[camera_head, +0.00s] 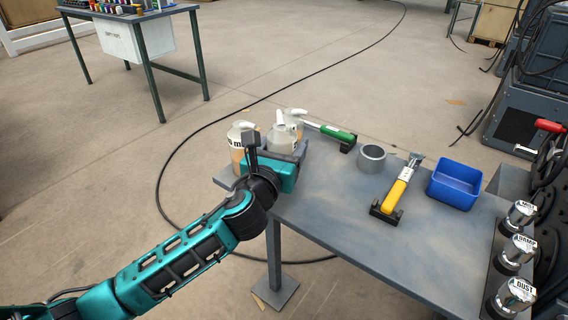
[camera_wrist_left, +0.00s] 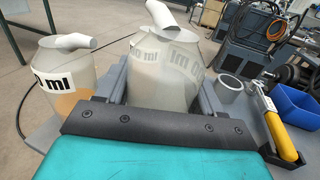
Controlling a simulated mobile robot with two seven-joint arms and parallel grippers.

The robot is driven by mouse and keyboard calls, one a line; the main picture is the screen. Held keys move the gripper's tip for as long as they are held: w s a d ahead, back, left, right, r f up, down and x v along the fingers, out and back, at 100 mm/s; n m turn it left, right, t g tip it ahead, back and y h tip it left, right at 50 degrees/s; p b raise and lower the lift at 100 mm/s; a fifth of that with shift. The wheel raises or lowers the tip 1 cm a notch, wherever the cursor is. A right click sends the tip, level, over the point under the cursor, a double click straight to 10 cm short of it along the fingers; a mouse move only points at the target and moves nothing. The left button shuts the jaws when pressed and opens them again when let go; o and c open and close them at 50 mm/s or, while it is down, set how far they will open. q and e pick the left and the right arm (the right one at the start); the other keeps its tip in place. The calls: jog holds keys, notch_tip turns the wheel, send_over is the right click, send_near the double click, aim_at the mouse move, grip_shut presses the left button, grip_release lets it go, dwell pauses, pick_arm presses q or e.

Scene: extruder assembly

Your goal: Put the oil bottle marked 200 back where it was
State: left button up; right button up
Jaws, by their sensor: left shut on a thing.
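My left gripper (camera_head: 279,152) is at the far left end of the grey table, shut on a translucent bottle (camera_head: 284,137) with a white spout. In the left wrist view this bottle (camera_wrist_left: 165,72) stands between the two fingers, upright. Its label ends in "00 ml"; the first digit is not clear. A second bottle (camera_head: 238,134), with amber liquid, stands to its left; it also shows in the left wrist view (camera_wrist_left: 62,78), its first digit also unreadable. I cannot tell if the held bottle touches the table.
On the table (camera_head: 335,217) are a green-handled tool (camera_head: 335,132), a grey ring (camera_head: 372,158), a yellow-handled tool (camera_head: 397,190) and a blue bin (camera_head: 455,184). Several labelled canisters (camera_head: 516,250) line the right edge. The table's near middle is clear.

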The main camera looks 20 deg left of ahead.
pick_arm(q)
jog(key=shift+f+b, duration=0.45)
jog(key=shift+f, duration=1.15)
pick_arm(e)
jog(key=shift+f, duration=0.9)
